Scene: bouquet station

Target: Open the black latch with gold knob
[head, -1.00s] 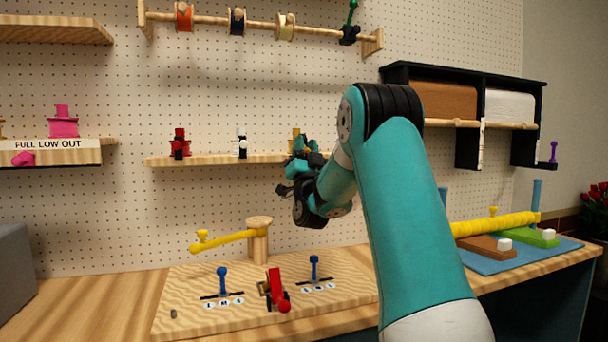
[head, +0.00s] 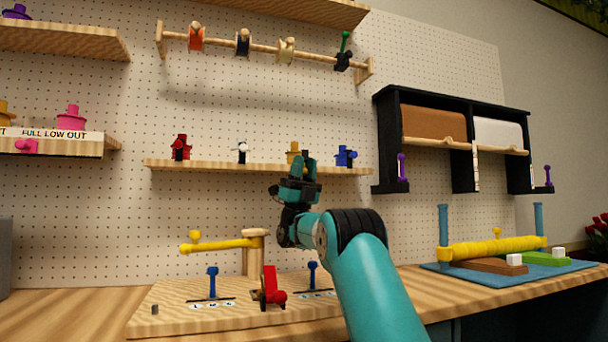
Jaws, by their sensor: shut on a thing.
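The gold and black latch (head: 293,150) stands on the long wall shelf (head: 215,165), between a white latch with black parts and a blue one. Its gold part shows just above and left of my fingers. My gripper (head: 303,167), dark with teal fingers, is raised at the shelf's front edge and is shut on this latch. The fingers cover its lower part, so which part they hold and how far the latch is turned are hidden.
A red latch (head: 181,148), the white latch (head: 242,151) and the blue latch (head: 345,156) share the shelf. Below are a yellow lever (head: 218,245) and a board with blue and red levers. A black cabinet (head: 387,130) hangs to the right.

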